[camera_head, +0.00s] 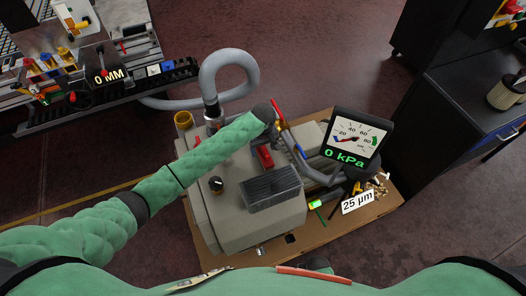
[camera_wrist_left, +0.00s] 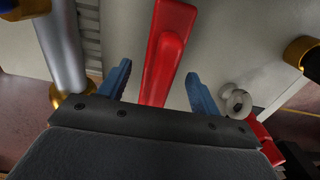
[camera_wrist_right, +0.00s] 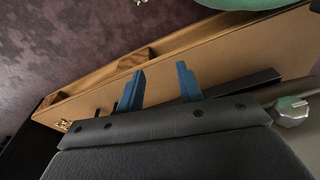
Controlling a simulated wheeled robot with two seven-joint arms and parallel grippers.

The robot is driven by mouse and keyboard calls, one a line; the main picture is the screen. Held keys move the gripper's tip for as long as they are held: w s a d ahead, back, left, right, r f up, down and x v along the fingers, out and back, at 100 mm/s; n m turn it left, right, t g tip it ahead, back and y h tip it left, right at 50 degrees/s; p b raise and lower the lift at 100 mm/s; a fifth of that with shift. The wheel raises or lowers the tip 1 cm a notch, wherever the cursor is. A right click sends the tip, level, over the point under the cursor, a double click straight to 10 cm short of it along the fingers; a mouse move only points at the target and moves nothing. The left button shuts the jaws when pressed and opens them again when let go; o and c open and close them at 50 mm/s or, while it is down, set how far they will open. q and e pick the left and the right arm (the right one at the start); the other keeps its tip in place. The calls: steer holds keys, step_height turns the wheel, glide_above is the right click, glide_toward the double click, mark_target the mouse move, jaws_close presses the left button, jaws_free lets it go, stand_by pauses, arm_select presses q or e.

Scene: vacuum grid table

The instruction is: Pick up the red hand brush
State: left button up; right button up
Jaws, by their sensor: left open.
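The red hand brush (camera_wrist_left: 168,50) shows in the left wrist view as a long red handle against a pale grey surface. The brush's bristles are not visible. My right gripper (camera_wrist_right: 158,84) is open and empty, near a brown board edge.
A grey vacuum machine (camera_head: 245,225) stands on a brown board (camera_head: 375,215) under my left arm. A gauge display (camera_head: 357,138) stands to its right. A grey hose (camera_head: 240,62) loops behind. A dark cabinet (camera_head: 460,110) is at the right.

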arm_select(q)
steer(key=shift+f, duration=0.8)
arm_select(e)
steer(key=shift+s+d+f, duration=0.1)
steer(key=shift+d+f, duration=0.1)
steer(key=shift+f, duration=0.4)
arm_select(q)
steer(key=c, duration=1.1)
steer(key=shift+c, duration=0.2)
